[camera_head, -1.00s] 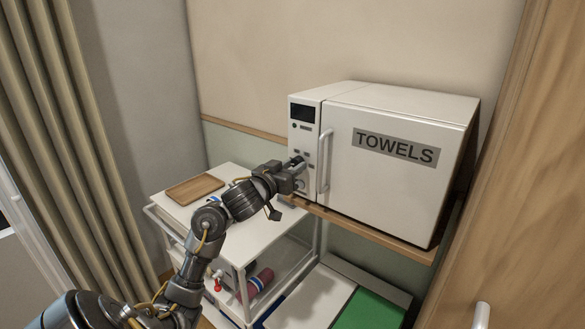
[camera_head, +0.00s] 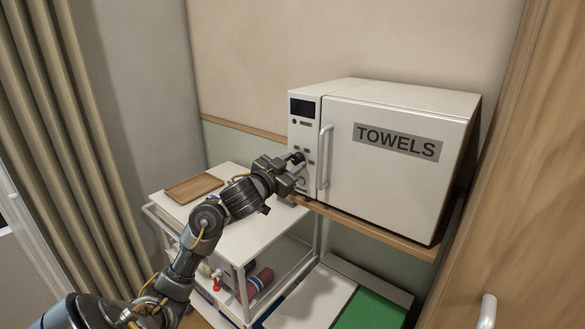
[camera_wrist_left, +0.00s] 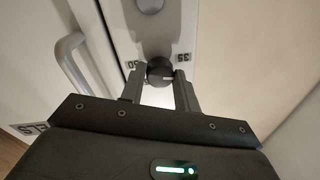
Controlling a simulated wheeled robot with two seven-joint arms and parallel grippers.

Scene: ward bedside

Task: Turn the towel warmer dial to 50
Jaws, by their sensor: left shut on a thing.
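The white towel warmer (camera_head: 375,185) stands on a wooden shelf, with "TOWELS" on its door and a narrow control panel (camera_head: 303,130) at its left. My left gripper (camera_head: 298,168) is at the lower part of this panel and hides the dial in the head view. In the left wrist view the dark round dial (camera_wrist_left: 160,71) sits between the two fingers of my left gripper (camera_wrist_left: 160,80), which is shut on it. A light mark shows on the dial. A "35" label is at its upper right and a partly covered "50" at its left.
The door handle (camera_head: 325,157) stands close to the right of my left gripper; it also shows in the left wrist view (camera_wrist_left: 72,62). A white cart (camera_head: 245,238) with a wooden tray (camera_head: 194,188) is below left. A wooden panel (camera_head: 525,190) borders the right.

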